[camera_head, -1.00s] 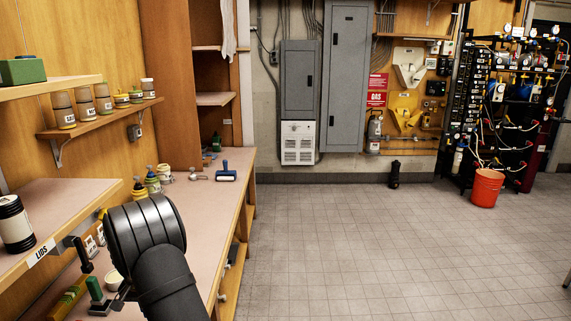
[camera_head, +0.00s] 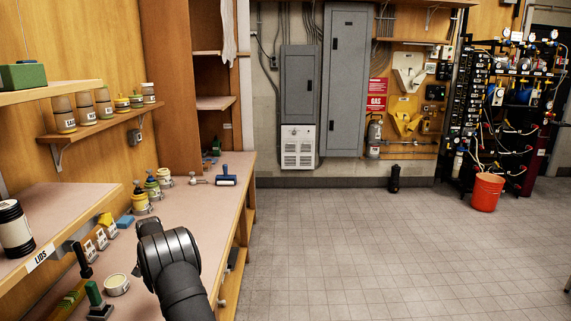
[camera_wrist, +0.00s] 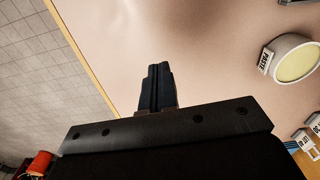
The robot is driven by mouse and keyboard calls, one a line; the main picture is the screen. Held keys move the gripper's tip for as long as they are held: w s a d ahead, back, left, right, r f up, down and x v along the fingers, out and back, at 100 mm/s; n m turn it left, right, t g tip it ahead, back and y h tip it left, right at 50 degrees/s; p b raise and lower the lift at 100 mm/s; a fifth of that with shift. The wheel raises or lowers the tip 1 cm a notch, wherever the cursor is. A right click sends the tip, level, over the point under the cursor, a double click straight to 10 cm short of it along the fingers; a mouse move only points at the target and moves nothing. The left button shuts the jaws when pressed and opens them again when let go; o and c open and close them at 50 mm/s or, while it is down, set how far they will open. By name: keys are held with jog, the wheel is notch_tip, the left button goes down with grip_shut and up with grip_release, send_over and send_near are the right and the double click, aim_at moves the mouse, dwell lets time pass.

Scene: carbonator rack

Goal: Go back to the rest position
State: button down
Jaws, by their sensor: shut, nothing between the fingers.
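In the wrist view my gripper (camera_wrist: 159,72) is shut, its two dark fingers together with nothing between them. It is over the pinkish workbench top (camera_wrist: 200,50). A round container with a pale yellow top, labelled PASTE (camera_wrist: 298,62), lies to the right of the fingers, apart from them. In the head view my arm's black links are over the near part of the bench (camera_head: 205,210), and they hide the gripper there. The same pale round container (camera_head: 117,285) stands on the bench left of the arm.
Left of the arm are a green-handled tool (camera_head: 94,294), labelled small bins (camera_head: 101,240) and the LIDS shelf (camera_head: 60,243). Several bottles (camera_head: 152,185) and a blue roller (camera_head: 226,176) stand farther back. The tiled floor (camera_head: 340,240) right of the bench is clear up to a red bucket (camera_head: 487,192).

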jog(key=shift+w+a+r, duration=0.1)
jog(key=shift+w+r, duration=0.15)
jog(key=shift+w, duration=0.6)
jog(key=shift+w+r, duration=0.2)
jog(key=shift+w, duration=0.65)
jog(key=shift+w+a+r, duration=0.1)
jog(key=shift+w+r, duration=0.15)
jog(key=shift+w, duration=0.6)
jog(key=s+f, duration=0.1)
jog(key=s, duration=0.9)
jog(key=shift+d+f, duration=0.2)
jog(key=shift+d, duration=0.15)
